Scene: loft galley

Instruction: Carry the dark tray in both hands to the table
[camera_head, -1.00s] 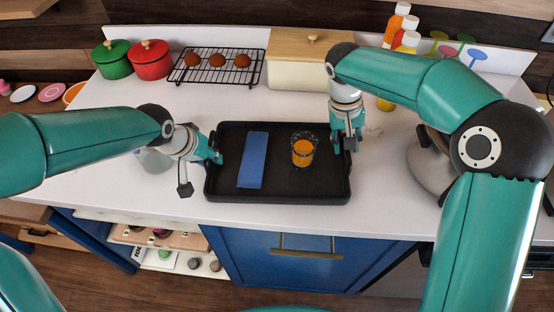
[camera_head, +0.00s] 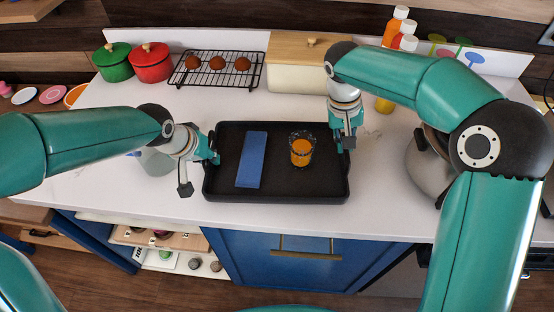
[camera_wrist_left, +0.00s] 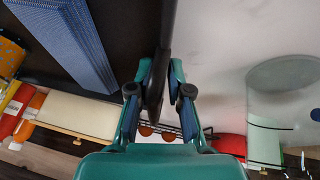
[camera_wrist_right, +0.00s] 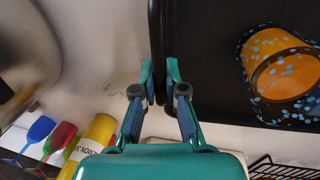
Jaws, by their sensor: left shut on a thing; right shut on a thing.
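The dark tray (camera_head: 277,190) is at the front of the white counter, carrying a folded blue cloth (camera_head: 251,160) on its left and a glass of orange drink (camera_head: 302,150) on its right. The glass stands upright. My left gripper (camera_head: 214,158) is shut on the tray's left rim; the left wrist view shows the rim (camera_wrist_left: 165,40) between its fingers. My right gripper (camera_head: 346,142) is shut on the right rim, which also shows in the right wrist view (camera_wrist_right: 155,40). I cannot tell whether the tray's underside touches the counter.
Behind the tray are a green pot (camera_head: 113,60), a red pot (camera_head: 151,61), a cooling rack (camera_head: 217,72) with brown buns, and a cream bread box (camera_head: 300,77). A grey pot (camera_head: 428,165) stands to the right. The counter (camera_head: 110,185) is clear at left front.

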